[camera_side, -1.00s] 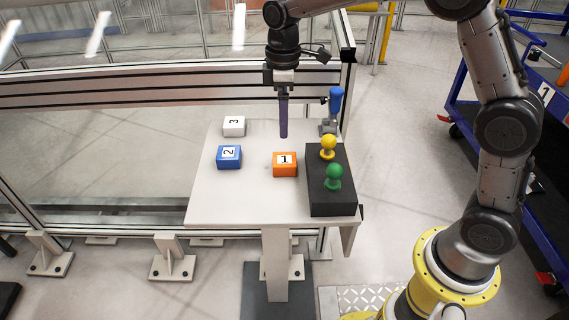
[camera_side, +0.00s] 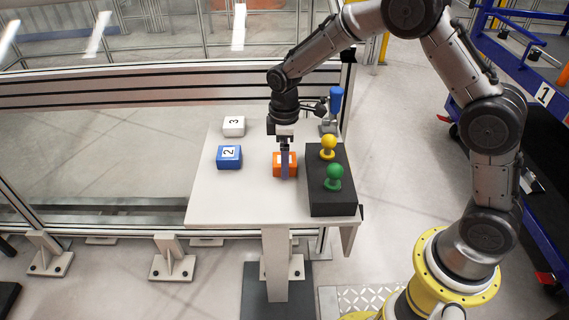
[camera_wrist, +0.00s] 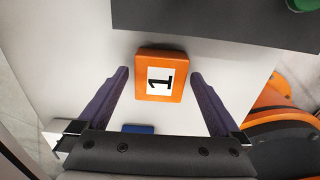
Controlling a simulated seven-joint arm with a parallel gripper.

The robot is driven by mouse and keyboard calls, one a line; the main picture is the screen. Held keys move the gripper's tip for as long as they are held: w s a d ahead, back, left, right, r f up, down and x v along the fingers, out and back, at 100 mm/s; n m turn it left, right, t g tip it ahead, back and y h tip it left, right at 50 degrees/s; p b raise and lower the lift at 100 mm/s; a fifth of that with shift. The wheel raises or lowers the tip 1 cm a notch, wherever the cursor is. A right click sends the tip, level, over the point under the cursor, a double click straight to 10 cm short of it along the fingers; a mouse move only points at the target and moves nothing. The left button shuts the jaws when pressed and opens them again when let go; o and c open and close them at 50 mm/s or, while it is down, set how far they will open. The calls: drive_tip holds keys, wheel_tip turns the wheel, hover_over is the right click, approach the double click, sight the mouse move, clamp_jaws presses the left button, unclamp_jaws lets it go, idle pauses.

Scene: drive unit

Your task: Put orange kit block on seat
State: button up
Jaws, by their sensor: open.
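The orange kit block (camera_side: 278,159), with a white label marked 1, lies on the white table. It also shows in the wrist view (camera_wrist: 144,90), between and slightly beyond my fingertips. My gripper (camera_side: 286,176) is open and lowered over the block. In the wrist view my gripper (camera_wrist: 160,75) has one finger on each side of the block, with a gap visible on both sides. In the side view the fingers hide part of the block and its number. No part clearly identifiable as the seat shows.
A black block (camera_side: 332,203) with a yellow knob (camera_side: 328,147) and a green knob (camera_side: 334,177) stands right of the orange block. A blue block (camera_side: 229,158) and a white block (camera_side: 234,126) lie left. A blue-handled clamp (camera_side: 335,103) stands behind. The table front left is clear.

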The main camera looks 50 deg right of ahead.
drive_tip(key=shift+f, duration=0.4)
drive_tip(key=shift+c, duration=0.2)
drive_tip(key=shift+r, duration=0.1)
clamp_jaws()
